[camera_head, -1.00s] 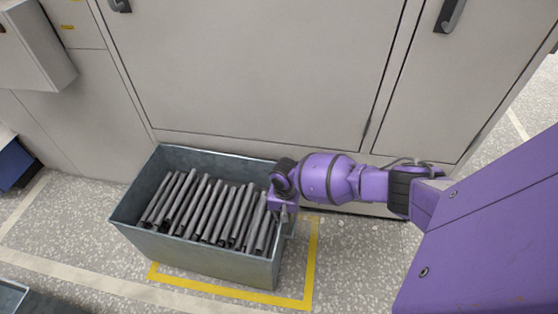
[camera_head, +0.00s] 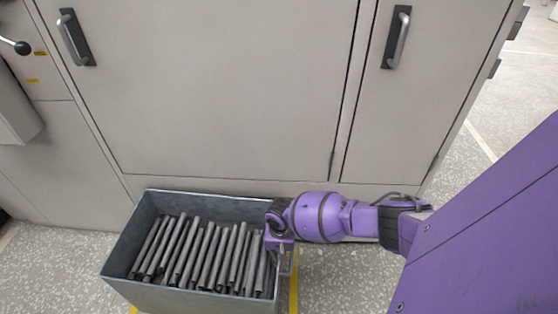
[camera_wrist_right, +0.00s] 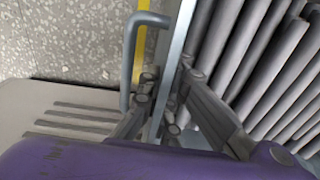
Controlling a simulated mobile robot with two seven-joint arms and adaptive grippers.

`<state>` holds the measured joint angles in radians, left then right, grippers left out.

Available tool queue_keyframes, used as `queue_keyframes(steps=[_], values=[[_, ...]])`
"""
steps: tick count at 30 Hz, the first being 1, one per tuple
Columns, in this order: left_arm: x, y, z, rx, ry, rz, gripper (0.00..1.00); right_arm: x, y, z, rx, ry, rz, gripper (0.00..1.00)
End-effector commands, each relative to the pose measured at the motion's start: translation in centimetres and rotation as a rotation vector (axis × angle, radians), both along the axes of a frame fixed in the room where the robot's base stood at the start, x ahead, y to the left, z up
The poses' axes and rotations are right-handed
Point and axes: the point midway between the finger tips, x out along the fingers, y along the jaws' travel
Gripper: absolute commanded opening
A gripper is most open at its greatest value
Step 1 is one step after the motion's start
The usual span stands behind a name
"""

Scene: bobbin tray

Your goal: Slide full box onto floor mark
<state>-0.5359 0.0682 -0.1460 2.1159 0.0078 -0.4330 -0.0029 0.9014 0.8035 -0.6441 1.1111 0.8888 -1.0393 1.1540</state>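The full box (camera_head: 160,291) is a grey metal bin holding a row of dark grey rods (camera_head: 205,255). It stands on the floor against the pale cabinet. The yellow floor mark (camera_head: 294,294) shows as a strip just right of the box, with a small piece at its front left; the rest is hidden or out of frame. My right gripper (camera_head: 279,243) is at the box's right end. In the right wrist view, its fingers (camera_wrist_right: 166,88) straddle the thin end wall (camera_wrist_right: 180,45) and appear closed on it, beside the bar handle (camera_wrist_right: 131,58). My left gripper is not in view.
Pale cabinet doors (camera_head: 220,90) with dark-backed handles (camera_head: 397,38) rise directly behind the box. Speckled floor (camera_head: 345,280) is open to the right of the box, below my purple right arm. A grey housing (camera_head: 15,115) sits at the left edge.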

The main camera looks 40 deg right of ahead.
Motion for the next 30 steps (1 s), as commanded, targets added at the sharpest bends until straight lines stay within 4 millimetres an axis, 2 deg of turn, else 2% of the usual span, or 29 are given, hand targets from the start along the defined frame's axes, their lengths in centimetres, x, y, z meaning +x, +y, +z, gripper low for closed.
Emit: queue_keyframes(steps=[1, 3, 6, 7, 20, 26, 30], values=[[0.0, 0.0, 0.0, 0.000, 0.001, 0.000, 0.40, -0.8, -0.9, -0.3, -0.016, 0.017, -0.006, 0.00], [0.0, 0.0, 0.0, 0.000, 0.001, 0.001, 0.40, -0.8, -0.9, -0.3, -0.016, 0.017, -0.006, 0.12], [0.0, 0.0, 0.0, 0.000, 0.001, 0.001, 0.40, -0.7, -0.8, -0.3, -0.014, 0.014, -0.005, 0.25], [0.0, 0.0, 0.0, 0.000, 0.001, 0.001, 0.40, -0.6, -0.7, -0.3, -0.013, 0.014, -0.005, 0.27], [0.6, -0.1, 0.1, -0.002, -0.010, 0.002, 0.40, -0.2, -0.2, 0.3, -0.003, 0.004, -0.002, 0.27], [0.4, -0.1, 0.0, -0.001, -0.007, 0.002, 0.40, -0.2, -0.3, 3.3, -0.004, 0.003, -0.001, 0.27], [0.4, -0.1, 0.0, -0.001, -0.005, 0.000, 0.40, -0.2, -0.2, 6.5, -0.004, 0.003, 0.000, 0.27]])
